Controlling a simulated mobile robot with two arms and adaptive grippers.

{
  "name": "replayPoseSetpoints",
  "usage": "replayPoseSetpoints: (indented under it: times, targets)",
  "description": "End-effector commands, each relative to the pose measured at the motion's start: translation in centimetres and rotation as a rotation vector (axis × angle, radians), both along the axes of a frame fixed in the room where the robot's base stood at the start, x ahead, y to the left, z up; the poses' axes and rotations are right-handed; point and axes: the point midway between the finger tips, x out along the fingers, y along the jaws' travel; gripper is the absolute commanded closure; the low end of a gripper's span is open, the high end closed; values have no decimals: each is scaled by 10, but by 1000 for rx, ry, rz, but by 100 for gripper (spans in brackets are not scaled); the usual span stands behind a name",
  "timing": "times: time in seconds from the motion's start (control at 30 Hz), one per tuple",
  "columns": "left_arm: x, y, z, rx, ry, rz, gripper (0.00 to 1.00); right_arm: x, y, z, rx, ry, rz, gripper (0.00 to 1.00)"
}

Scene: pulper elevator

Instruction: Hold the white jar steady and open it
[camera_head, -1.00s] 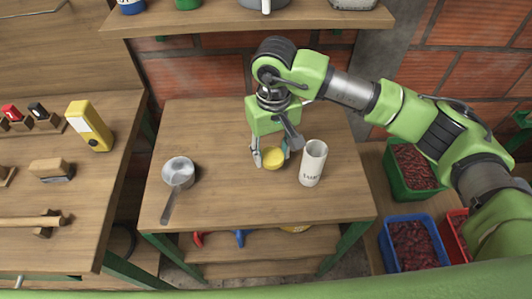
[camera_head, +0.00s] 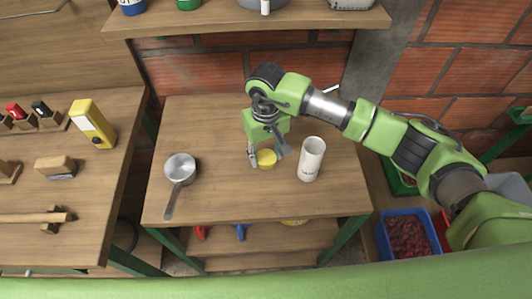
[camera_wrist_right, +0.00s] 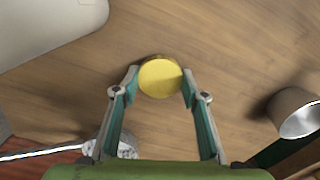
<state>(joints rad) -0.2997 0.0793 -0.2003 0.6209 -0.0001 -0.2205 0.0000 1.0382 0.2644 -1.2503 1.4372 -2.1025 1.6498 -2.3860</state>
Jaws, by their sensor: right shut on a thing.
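My right gripper (camera_head: 264,159) is to the left of the jar, pointing down, shut on a round yellow lid (camera_wrist_right: 160,79). The lid (camera_head: 267,160) is low over the tabletop; I cannot tell whether it touches the wood. My left gripper is not in view.
A metal saucepan (camera_head: 181,169) sits at the table's left side. A yellow device (camera_head: 92,123) and a brush (camera_head: 55,167) are on the left bench. A blue crate (camera_head: 410,236) stands right of the table. The table's front middle is clear.

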Motion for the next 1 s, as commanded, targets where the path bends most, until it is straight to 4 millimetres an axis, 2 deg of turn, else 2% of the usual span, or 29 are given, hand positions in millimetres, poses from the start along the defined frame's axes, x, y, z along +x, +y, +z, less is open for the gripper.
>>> replayPoseSetpoints:
  times: [0.07, 0.1, 0.13, 0.47, 0.6, 0.63, 0.77, 1.0]
  targets:
    - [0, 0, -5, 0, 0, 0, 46, 0, 0, -4, 0, 0, 0, 86]
    - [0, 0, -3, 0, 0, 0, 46, 0, 0, -2, 0, 0, 0, 53]
    - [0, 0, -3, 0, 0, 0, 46, 0, 0, -2, 0, 0, 0, 45]
    - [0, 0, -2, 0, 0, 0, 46, 0, 0, -1, 0, 0, -1, 44]
    - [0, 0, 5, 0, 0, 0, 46, 0, 0, 4, 0, 1, 0, 44]
    - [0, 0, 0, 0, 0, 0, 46, 1, 0, 6, 1, -3, 0, 44]
    - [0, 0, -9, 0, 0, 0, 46, 2, 0, 29, 1, -6, 1, 44]
    - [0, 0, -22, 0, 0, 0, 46, 2, 0, 82, 1, -6, 1, 44]
